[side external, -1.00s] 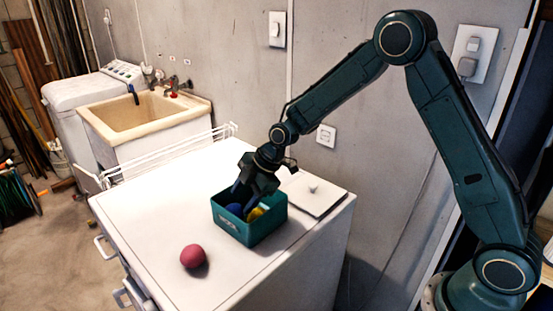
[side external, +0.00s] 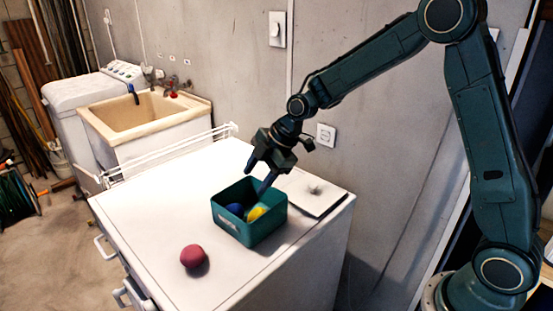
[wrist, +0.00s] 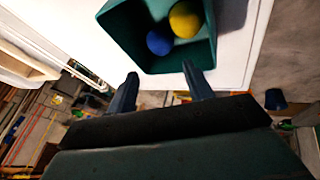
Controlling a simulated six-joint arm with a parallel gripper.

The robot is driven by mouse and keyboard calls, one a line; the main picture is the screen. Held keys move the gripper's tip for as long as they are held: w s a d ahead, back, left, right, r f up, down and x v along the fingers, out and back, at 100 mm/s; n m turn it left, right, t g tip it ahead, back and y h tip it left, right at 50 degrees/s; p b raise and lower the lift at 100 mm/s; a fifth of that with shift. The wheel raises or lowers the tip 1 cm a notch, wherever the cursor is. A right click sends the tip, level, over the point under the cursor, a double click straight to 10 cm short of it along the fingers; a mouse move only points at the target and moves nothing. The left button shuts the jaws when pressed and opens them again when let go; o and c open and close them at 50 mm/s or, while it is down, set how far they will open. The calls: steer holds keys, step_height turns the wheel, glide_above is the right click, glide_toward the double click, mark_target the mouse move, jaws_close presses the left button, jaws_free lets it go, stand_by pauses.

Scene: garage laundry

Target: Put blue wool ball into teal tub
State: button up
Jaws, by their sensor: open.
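The teal tub (side external: 262,233) stands on the white worktop, and its open top also shows in the wrist view (wrist: 197,56). The blue wool ball (side external: 235,209) lies inside the tub, beside a yellow ball (side external: 256,213). In the wrist view the blue ball (wrist: 159,42) and the yellow ball (wrist: 186,19) sit side by side in it. My gripper (side external: 257,179) is open and empty, above the tub's back edge with its fingers pointing down. Its two fingers (wrist: 162,84) show apart in the wrist view, with nothing between them.
A dark red ball (side external: 192,256) lies on the white worktop (side external: 150,215) in front of the tub. A flat white lidded panel (side external: 315,194) is to the tub's right. A white wire rack (side external: 165,155) runs along the back left edge. The left worktop is clear.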

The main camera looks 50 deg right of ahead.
steer(key=shift+r, duration=0.1)
steer(key=s+d+r+m+h, duration=0.1)
steer(key=s+d+r+m, duration=0.1)
steer(key=s+r+m, duration=0.7)
steer(key=s+d+r+m+h, duration=0.2)
steer(key=s+r, duration=0.3)
steer(key=s, duration=0.9)
steer(key=s+d+m+t, duration=0.1)
steer(key=s+m, duration=0.4)
steer(key=s, duration=0.4)
steer(key=shift+f+h, duration=0.3)
steer(key=shift+f, duration=0.15)
